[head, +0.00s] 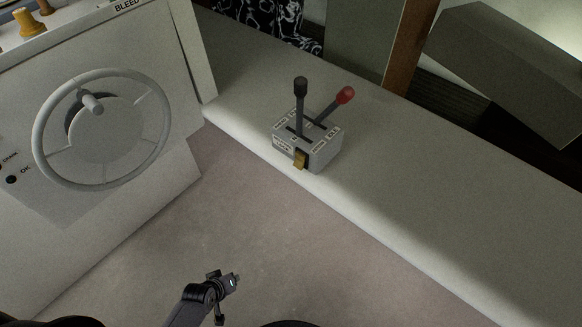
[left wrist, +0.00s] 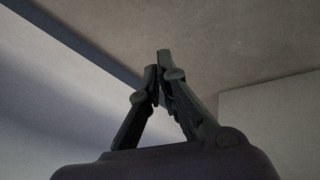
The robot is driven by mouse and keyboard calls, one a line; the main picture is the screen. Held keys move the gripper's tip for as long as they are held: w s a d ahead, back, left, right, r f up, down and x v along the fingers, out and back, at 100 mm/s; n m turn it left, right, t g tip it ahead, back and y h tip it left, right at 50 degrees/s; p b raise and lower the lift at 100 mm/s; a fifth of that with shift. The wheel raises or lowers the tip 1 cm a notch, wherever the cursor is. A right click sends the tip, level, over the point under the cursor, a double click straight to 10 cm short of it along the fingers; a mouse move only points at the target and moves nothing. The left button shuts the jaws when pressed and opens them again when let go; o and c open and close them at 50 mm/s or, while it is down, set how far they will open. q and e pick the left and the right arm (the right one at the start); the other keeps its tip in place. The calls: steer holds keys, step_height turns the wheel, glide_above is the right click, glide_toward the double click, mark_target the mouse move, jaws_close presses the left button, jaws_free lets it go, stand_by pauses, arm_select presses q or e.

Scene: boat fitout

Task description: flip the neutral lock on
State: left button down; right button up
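A grey control box (head: 308,148) sits on the pale ledge, with a black-knobbed lever (head: 300,105) standing upright and a red-knobbed lever (head: 332,105) leaning to the right. A small brass-yellow tab (head: 300,160), which looks like the neutral lock, is low on the box's near face. Its exact setting is too small to tell. My left gripper (head: 234,281) is low in the head view, well below and left of the box, touching nothing. In the left wrist view its fingers (left wrist: 158,74) come together at the tips with nothing between them. My right gripper is out of view.
The pale ledge (head: 440,220) runs from upper left to lower right. A white console (head: 150,195) with a steering wheel (head: 38,150) stands at left. A brown post (head: 408,50) and a dark box (head: 510,70) are behind. The floor between is clear.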

mark_target(297, 166)
arm_select(q)
steer(key=w+d+r+n+t+h, duration=0.1)
steer(key=w+d+r+n+t, duration=0.1)
steer(key=w+r, duration=0.55)
steer(key=w+d+r+n+t+h, duration=0.1)
steer(key=w+d+r+n+h, duration=0.2)
steer(key=r, duration=0.8)
steer(key=w+d+r+t, duration=0.1)
steer(key=d+r, duration=0.1)
steer(key=r, duration=0.6)
steer(key=w+d+r+n+h, duration=0.1)
steer(key=w+d+r, duration=0.1)
steer(key=r, duration=0.6)
steer(key=shift+r+t+h, duration=0.3)
steer(key=shift+r+t, duration=0.1)
steer(key=x, duration=1.4)
steer(key=shift+b, duration=0.4)
